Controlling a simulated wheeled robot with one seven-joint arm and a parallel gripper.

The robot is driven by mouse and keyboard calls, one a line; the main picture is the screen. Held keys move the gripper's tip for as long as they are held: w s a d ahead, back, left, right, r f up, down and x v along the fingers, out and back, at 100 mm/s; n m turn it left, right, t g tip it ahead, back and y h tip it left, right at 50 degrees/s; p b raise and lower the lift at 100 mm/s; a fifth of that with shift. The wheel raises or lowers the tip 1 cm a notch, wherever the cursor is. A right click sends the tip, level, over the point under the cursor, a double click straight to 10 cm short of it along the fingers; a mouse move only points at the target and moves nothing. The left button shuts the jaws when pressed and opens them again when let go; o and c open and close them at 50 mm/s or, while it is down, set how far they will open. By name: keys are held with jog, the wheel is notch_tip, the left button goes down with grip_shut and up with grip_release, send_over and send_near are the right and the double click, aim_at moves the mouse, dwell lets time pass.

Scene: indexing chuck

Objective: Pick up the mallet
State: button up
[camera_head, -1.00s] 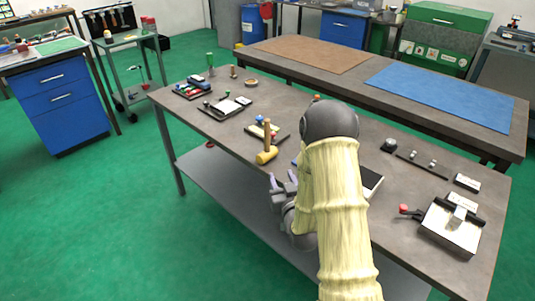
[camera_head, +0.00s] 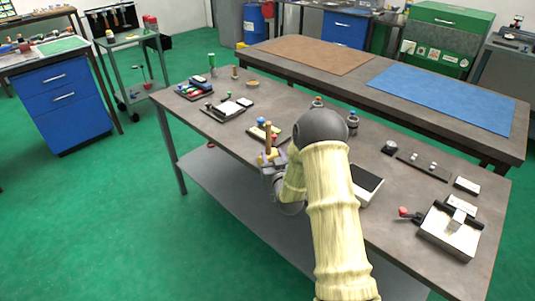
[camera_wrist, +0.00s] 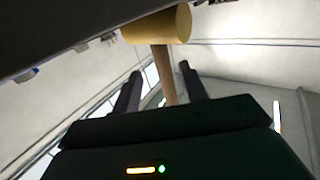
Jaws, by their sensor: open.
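The mallet has a yellow head and a wooden handle. In the head view its handle (camera_head: 268,138) stands upright near the table's front edge, with the head low, partly hidden by my gripper. My gripper (camera_head: 272,160) is at the mallet, its fingers open near the yellow head. In the wrist view the mallet head (camera_wrist: 160,25) lies beyond the fingertips, and the handle (camera_wrist: 165,75) shows in the gap between the two open fingers (camera_wrist: 159,80). I cannot tell whether either finger touches it.
The grey table (camera_head: 225,135) bears a small tray with blocks (camera_head: 262,130) just behind the mallet. A dark-topped box (camera_head: 366,183) lies right of my arm, and a metal fixture with a red-knobbed lever (camera_head: 447,228) stands at the right end.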

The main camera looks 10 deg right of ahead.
aim_at(269, 150)
jog(key=shift+w, duration=0.1)
jog(key=shift+w+a+f+p, duration=0.15)
jog(key=shift+w+p, duration=0.05)
jog(key=shift+w, duration=1.05)
jog(key=shift+w+a+f+p, duration=0.1)
jog(key=shift+w+a+p, duration=0.1)
jog(key=shift+w, duration=1)
jog(key=shift+d, duration=0.1)
grip_shut()
jog(key=shift+r, duration=0.1)
